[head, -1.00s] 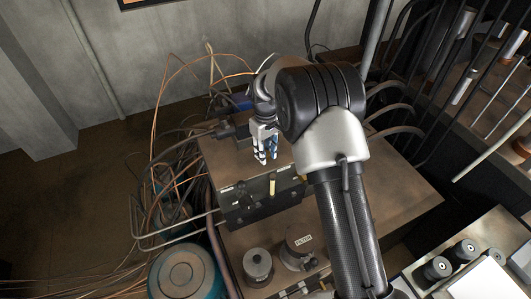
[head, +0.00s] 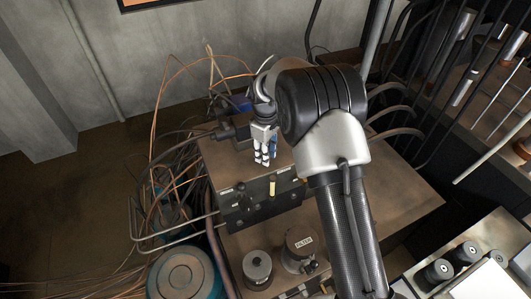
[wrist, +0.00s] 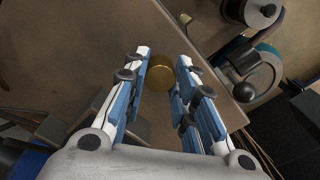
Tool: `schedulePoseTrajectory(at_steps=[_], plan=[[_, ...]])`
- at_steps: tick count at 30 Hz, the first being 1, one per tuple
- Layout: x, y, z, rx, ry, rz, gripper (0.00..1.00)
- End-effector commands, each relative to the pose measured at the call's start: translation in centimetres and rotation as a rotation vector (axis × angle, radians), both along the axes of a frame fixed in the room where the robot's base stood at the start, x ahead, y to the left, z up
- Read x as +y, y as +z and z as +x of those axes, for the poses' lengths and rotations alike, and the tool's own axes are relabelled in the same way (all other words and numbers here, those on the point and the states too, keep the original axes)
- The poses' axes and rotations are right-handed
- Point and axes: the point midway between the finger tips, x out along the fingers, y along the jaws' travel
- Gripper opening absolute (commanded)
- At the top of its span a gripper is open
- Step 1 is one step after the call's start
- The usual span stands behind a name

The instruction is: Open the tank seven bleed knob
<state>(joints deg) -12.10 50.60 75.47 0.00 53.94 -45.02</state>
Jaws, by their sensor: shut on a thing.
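A round brass knob (wrist: 161,74) shows between the fingertips of my gripper (wrist: 163,62) in the wrist view. The fingers are closed in on its sides. In the head view my gripper (head: 264,162) points down just behind a black panel box (head: 238,218), with its fingertips close together. The brass knob cannot be made out there. No label for tank seven can be read in either view.
A yellow lever (head: 272,187) and black knobs (head: 240,187) stand on the panel box. A filter canister (head: 301,243) and a grey canister (head: 257,267) sit in front. Loose cables (head: 165,190) crowd the left. The brown tabletop (head: 400,195) is clear at right.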

Motion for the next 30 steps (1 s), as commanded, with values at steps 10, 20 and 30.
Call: schedulePoseTrajectory(at_steps=[10,20,30], plan=[[0.0,0.0,0.0,0.0,-0.001,0.0,0.38],[0.0,0.0,0.0,0.0,-0.002,0.0,0.46],[0.0,2.8,0.1,-0.004,-0.002,0.001,0.46]])
